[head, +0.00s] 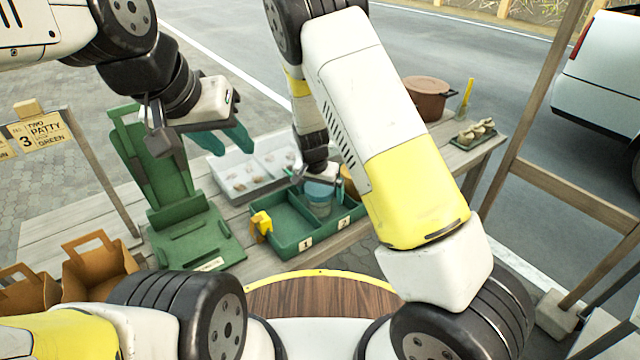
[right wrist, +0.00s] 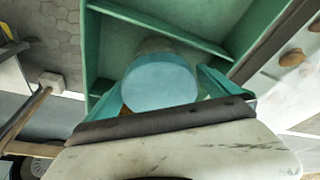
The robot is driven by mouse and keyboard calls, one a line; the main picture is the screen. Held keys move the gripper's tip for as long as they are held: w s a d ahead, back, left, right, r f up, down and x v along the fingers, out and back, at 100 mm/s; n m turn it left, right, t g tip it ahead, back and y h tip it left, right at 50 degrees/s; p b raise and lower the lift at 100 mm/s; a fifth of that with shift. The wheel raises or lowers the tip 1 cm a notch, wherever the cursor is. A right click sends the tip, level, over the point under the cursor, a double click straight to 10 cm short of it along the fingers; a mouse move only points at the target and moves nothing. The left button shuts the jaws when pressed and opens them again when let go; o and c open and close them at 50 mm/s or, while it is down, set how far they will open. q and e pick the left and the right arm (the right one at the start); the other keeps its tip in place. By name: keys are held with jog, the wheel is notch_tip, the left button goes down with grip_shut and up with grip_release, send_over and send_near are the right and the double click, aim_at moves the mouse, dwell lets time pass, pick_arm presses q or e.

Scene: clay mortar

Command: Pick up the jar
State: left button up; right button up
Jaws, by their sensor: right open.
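The jar (head: 319,196) has a pale blue lid and stands in the right part of the green two-section tray (head: 283,250). In the right wrist view the round blue lid (right wrist: 160,82) fills the middle, between the two teal fingers. My right gripper (head: 317,183) is open, pointing down over the jar with a finger on either side. I cannot tell whether the fingers touch it. The jar's lower part is partly hidden by the tray wall.
A white tray (head: 232,178) with several pale pieces lies behind the green tray. A yellow clip-like object (head: 261,225) sits at its left edge. The green stand (head: 195,240) is at left, with paper bags (head: 97,268) nearer. A brown pot (head: 428,97) stands at the right end.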

jog(key=shift+w+f, duration=0.1)
jog(key=shift+f, duration=0.3)
jog(key=shift+c, duration=0.4)
jog(key=shift+r, duration=0.1)
jog(key=c, duration=1.3)
